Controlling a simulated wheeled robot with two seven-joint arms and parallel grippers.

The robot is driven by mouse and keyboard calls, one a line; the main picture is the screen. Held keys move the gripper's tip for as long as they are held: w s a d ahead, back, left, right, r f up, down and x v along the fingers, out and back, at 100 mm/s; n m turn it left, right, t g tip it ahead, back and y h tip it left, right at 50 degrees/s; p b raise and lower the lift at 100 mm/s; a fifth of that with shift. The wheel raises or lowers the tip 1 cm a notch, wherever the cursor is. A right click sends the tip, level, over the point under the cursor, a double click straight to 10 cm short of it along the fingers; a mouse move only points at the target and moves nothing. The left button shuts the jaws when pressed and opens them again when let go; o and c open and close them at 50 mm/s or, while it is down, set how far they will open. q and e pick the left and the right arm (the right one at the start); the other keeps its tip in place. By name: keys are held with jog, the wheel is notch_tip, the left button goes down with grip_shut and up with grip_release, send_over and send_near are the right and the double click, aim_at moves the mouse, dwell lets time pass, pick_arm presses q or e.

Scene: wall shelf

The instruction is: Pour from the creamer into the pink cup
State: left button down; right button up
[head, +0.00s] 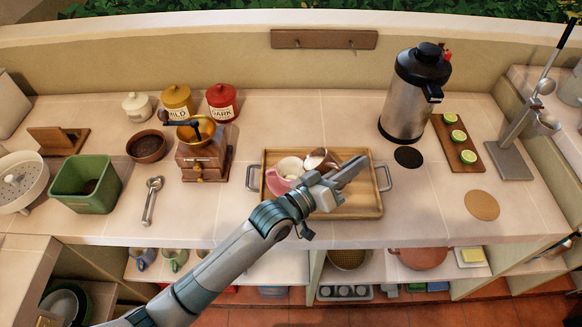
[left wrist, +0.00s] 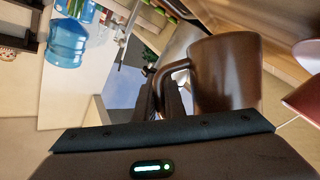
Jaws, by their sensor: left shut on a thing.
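The pink cup (head: 281,180) stands on the left part of the wooden tray (head: 345,213), with its pale inside showing. A pink edge at the right of the left wrist view (left wrist: 305,98) is cut off by the frame. The creamer (left wrist: 225,75) is a brown, glossy vessel with a handle. In the head view the creamer (head: 316,158) is just right of the pink cup, partly hidden by my gripper. My left gripper (head: 353,170) is shut on its handle. I cannot tell exactly how far it is tilted. My right gripper is not in view.
A steel dispenser (head: 412,95) stands right of the tray, near a board with lime halves (head: 458,143). A coffee grinder (head: 203,155) stands left of the tray, with a spoon (head: 152,200) and green bin (head: 87,185) farther left.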

pick_arm(q)
jog(key=shift+w+a+r+n+t+h+b, duration=0.1)
jog(key=shift+a+r+n+t+h+b, duration=0.2)
jog(key=shift+r+b, duration=0.25)
jog(key=shift+a+r+n+t+h+b, duration=0.1)
jog(key=shift+a+r+n+h+b, duration=0.05)
jog(key=shift+r+n+b, duration=0.3)
jog(key=shift+w+a+r+n+t+h+b, duration=0.1)
jog(key=shift+a+r+n+t+h+b, duration=0.15)
jog(key=shift+r+b, duration=0.3)
dwell(2.3)
jog(key=shift+d+p, duration=0.1)
jog(key=shift+p, duration=0.2)
jog(key=d+f+m+p, duration=0.1)
jog(key=f+m+g+y+p, duration=0.1)
jog(key=f+p, duration=0.1)
jog(key=s+d+f+m+y+p, duration=0.1)
jog(key=p, duration=0.1)
jog(key=shift+d+f+m+g, duration=0.3)
jog(key=shift+f+m+g, duration=0.05)
jog(key=shift+f+m, duration=0.05)
jog(key=shift+w, duration=0.1)
